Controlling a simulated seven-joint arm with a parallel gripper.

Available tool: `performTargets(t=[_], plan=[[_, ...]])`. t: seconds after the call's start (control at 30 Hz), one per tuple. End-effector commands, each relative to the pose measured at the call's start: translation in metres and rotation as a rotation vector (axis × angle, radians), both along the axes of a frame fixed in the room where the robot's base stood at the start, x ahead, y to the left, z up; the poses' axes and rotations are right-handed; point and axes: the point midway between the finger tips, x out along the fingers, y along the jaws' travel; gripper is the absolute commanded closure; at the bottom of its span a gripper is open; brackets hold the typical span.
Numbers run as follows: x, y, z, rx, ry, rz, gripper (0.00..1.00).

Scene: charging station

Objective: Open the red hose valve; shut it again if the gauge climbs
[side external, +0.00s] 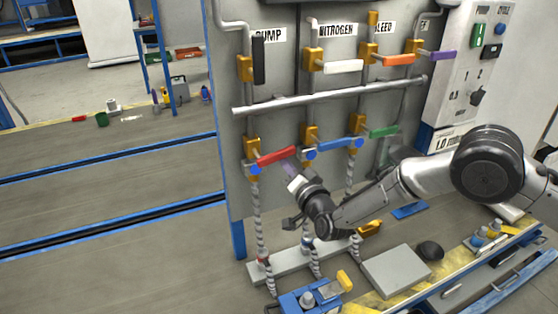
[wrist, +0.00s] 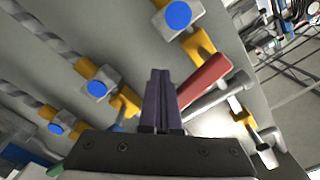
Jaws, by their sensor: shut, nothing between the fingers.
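The red hose valve handle (side external: 277,156) sticks out to the right of its yellow valve body (side external: 251,148), at the left of the lower valve row. It tilts slightly upward. A hose hangs below the valve. My gripper (side external: 288,168) is shut and empty, just below the red handle's right part in the side view. I cannot make out a gauge in either view.
Blue (side external: 335,143) and green (side external: 384,132) handles sit right of the red one. A horizontal grey pipe (side external: 330,95) runs above. Black, white, orange and purple handles are higher up. A bench with a grey box (side external: 396,271) stands below right.

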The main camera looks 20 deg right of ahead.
Motion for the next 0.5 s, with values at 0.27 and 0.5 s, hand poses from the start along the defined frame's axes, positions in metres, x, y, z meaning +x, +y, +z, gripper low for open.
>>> performTargets(t=[0.27,0.5], plan=[[0.000,-0.001,0.008,0.002,-0.004,-0.001,1.00],[0.000,-0.003,0.014,0.001,-0.001,-0.001,1.00]])
